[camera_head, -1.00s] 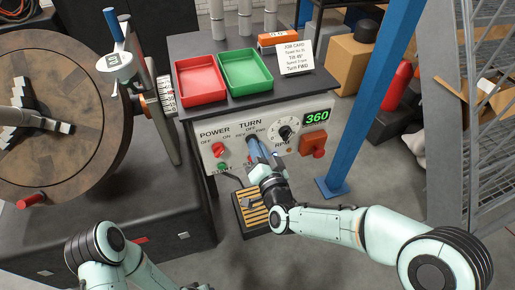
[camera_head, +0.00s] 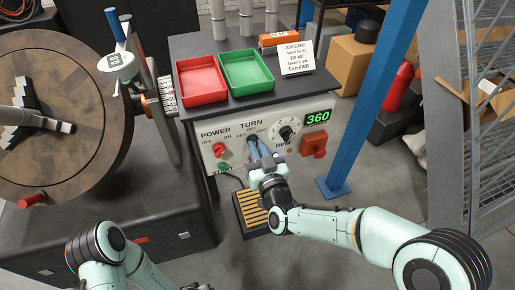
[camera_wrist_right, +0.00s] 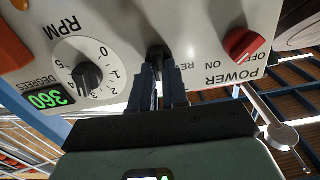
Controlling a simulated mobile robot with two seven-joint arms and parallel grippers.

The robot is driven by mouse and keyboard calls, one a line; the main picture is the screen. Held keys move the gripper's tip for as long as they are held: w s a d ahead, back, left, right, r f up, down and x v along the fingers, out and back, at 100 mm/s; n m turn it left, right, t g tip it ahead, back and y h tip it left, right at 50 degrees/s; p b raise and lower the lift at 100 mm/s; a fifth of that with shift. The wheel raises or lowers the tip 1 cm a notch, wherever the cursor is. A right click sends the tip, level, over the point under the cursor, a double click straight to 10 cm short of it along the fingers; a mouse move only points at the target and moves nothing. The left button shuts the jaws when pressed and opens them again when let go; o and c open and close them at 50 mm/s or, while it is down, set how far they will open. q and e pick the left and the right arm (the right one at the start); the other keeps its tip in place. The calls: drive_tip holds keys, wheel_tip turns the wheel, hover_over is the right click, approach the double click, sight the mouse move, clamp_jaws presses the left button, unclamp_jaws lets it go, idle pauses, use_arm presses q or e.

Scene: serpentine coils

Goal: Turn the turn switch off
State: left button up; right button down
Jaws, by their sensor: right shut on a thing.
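The turn switch is a small black knob under the TURN label on the white control panel (camera_head: 225,130). In the right wrist view, the knob (camera_wrist_right: 157,53) sits between the fingertips of my right gripper (camera_wrist_right: 158,72). In the head view, my right gripper (camera_head: 256,148) reaches the panel from below, its two blue fingers on the switch. It is shut on the knob. The fingers hide most of the knob, so I cannot tell its pointer position for certain. My left arm shows at lower left, but its gripper is not in view.
The red power knob (camera_head: 218,149) is left of the switch, the black RPM dial (camera_head: 286,133) right, beside a green 360 display (camera_head: 317,118). A red (camera_head: 201,82) and a green tray (camera_head: 246,72) stand above. A blue post (camera_head: 372,100) rises at right.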

use_arm(q)
drive_tip(key=shift+w, duration=0.1)
use_arm(e)
drive_tip(key=shift+n, duration=0.3)
drive_tip(key=c, duration=1.1)
unclamp_jaws()
drive_tip(key=shift+c, duration=0.2)
